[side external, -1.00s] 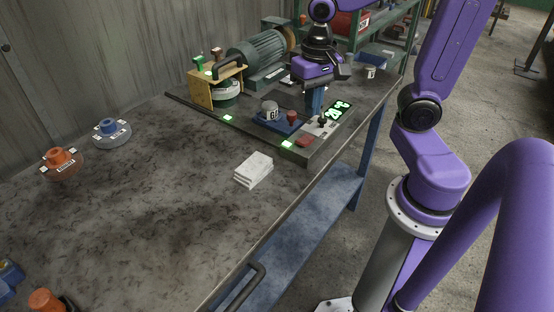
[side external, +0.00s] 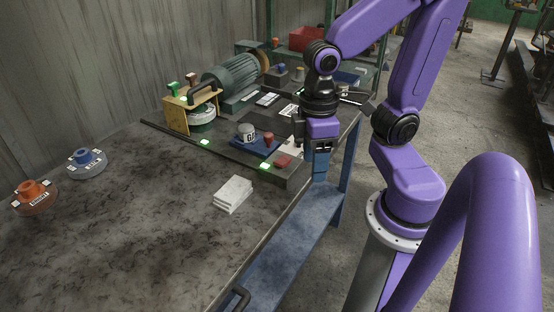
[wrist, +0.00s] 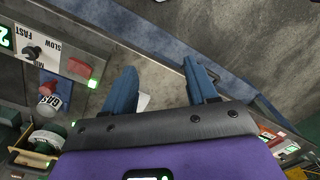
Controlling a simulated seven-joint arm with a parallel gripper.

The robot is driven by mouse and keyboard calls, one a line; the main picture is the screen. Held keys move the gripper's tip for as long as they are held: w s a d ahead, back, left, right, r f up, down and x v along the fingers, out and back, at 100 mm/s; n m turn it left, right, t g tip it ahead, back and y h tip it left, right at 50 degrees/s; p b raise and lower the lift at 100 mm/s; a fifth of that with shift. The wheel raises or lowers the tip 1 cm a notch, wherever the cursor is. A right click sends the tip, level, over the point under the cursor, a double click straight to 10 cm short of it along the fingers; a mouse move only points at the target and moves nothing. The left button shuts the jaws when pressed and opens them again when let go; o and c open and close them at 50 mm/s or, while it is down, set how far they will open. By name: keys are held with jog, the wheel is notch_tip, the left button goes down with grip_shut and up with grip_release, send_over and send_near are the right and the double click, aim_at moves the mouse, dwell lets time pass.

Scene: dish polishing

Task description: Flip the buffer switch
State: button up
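A small black-knobbed lever (wrist: 32,52) stands on the control panel between SLOW and FAST labels at the upper left of the wrist view. A red button (wrist: 77,68) and a green light (wrist: 93,83) sit near it, and the red button also shows in the side view (side external: 283,161). I cannot tell for certain which control is the buffer switch. My gripper (wrist: 162,88) is open and empty, its two blue fingers apart, to the right of the panel in the wrist view. In the side view my gripper (side external: 318,168) hangs by the bench's right edge and hides the lever.
A green motor (side external: 230,83) and a yellow bracket (side external: 176,116) are behind. Folded white cloths (side external: 233,193) lie in front. The left bench surface is mostly clear.

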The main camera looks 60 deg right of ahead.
jog(key=w+d+r+m, duration=0.1)
jog(key=w+d+m, duration=0.2)
jog(key=w+m, duration=0.3)
notch_tip(320, 180, up, 3)
jog(key=m+y, duration=0.4)
jog(key=m, duration=1.6)
send_over(283, 160)
jog(key=d, duration=0.8)
jog(key=x, duration=1.7)
jog(key=shift+w+a+f, duration=0.15)
jog(key=shift+w+a, duration=0.1)
jog(key=shift+w, duration=0.1)
